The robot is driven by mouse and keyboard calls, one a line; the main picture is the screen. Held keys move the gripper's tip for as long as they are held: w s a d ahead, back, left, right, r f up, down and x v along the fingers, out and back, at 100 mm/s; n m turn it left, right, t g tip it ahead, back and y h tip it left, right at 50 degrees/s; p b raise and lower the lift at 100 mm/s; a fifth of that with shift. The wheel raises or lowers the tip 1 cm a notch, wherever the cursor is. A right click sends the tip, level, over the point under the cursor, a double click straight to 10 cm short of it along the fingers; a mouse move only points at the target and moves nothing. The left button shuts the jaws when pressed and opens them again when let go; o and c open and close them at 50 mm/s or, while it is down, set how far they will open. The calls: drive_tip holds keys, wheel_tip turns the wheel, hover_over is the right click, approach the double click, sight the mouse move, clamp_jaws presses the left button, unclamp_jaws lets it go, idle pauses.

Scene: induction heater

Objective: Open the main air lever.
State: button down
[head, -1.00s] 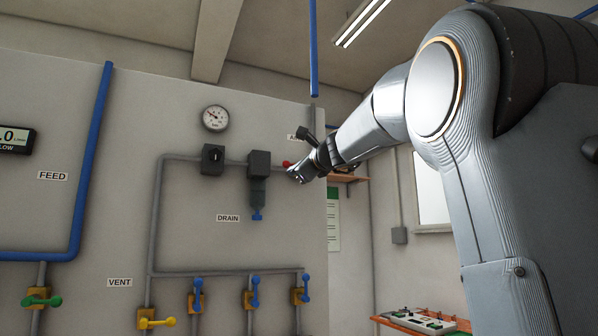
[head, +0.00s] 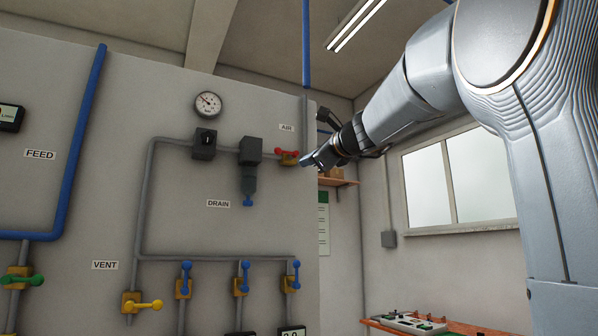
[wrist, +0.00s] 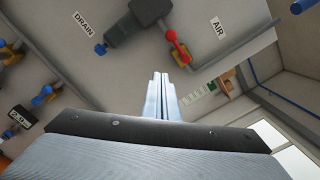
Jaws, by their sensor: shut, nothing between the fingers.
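The main air lever (head: 287,153) is a red handle on a brass valve, set in the grey pipe below the AIR label (head: 287,127). In the head view the red handle lies roughly along the pipe. In the wrist view the red lever (wrist: 178,48) shows just beyond my fingertips, near the AIR label (wrist: 218,27). My gripper (head: 304,164) is shut and empty, to the right of the lever and slightly below it. It also shows in the wrist view (wrist: 161,75). A small gap seems to lie between fingertips and lever; contact cannot be told.
Left of the lever are the dark filter unit (head: 249,152) and regulator (head: 204,144), with a gauge (head: 208,104) above. Blue, yellow and green levers sit lower on the panel. A wooden shelf (head: 338,182) is close behind my gripper. A blue pipe (head: 306,45) hangs above.

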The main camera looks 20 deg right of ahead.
drive_tip(key=shift+s+d, duration=0.1)
drive_tip(key=shift+s, duration=0.8)
drive_tip(key=a+f+n+g, duration=0.3)
drive_tip(key=f+n, duration=0.1)
drive_tip(key=f, duration=1)
drive_tip(key=a+f+n+g, duration=0.2)
drive_tip(key=f+n+g, duration=0.1)
drive_tip(key=f, duration=1.2)
drive_tip(key=a+f+n+g, duration=0.3)
drive_tip(key=f+n, duration=0.1)
drive_tip(key=f, duration=1)
drive_tip(key=s+a+f+n+g+h, duration=0.1)
drive_tip(key=s+a+f+n+g, duration=0.2)
drive_tip(key=s+f+n, duration=0.4)
drive_tip(key=s+a+f+n+g+h, duration=0.1)
drive_tip(key=s+a+f+n+g, duration=0.2)
drive_tip(key=s+f, duration=1.5)
wheel_tip(320, 180, down, 5)
drive_tip(key=n+g, duration=0.2)
drive_tip(key=n, duration=0.2)
drive_tip(key=shift+s+f+n, duration=0.15)
drive_tip(key=shift+f+n, duration=0.05)
drive_tip(key=shift+n, duration=0.2)
